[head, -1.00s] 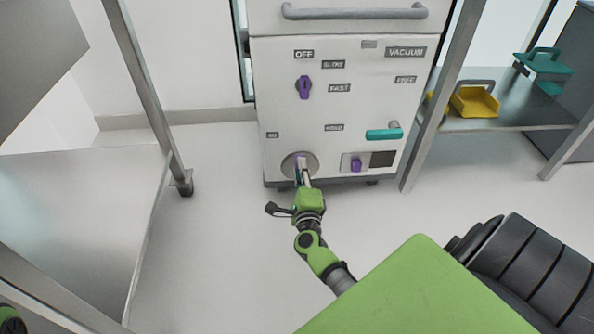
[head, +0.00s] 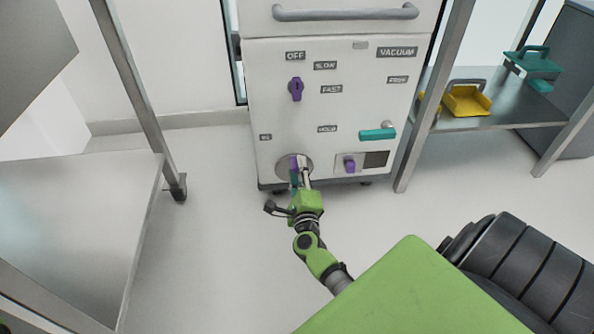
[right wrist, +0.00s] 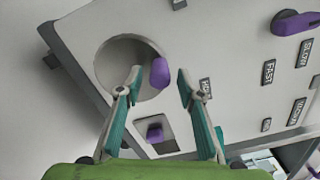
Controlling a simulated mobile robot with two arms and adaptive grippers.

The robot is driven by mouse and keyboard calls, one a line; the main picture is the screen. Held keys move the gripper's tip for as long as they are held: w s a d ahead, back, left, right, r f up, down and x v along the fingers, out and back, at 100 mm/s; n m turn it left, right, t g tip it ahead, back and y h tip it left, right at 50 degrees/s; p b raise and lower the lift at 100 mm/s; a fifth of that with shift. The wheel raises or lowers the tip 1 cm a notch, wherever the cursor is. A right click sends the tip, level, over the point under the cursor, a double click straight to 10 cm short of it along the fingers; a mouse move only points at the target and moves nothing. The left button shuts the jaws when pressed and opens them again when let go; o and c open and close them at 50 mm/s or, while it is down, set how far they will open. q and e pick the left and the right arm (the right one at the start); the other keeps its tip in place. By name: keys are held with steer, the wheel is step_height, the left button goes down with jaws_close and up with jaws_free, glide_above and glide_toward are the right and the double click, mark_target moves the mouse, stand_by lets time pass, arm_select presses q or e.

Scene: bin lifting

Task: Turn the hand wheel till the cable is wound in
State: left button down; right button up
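The hand wheel (head: 283,164) is a round grey disc low on the front of the white cabinet, with a purple knob (head: 293,162). My right gripper (head: 301,168) is in front of the wheel. In the right wrist view, the wheel (right wrist: 112,70) shows close up, and its purple knob (right wrist: 160,72) stands between the spread teal-padded fingers of my right gripper (right wrist: 158,75), nearer the left finger. The fingers look open, with a clear gap to the right of the knob. No cable can be made out. My left gripper is out of view.
The white cabinet (head: 350,110) carries a purple selector (head: 296,88), a teal lever (head: 377,134) and another purple knob (head: 349,164). A metal table (head: 75,220) stands left. A shelf on the right holds a yellow tray (head: 467,100). Floor between is clear.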

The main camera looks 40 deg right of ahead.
steer(key=v, duration=1.2)
stand_by(0.5)
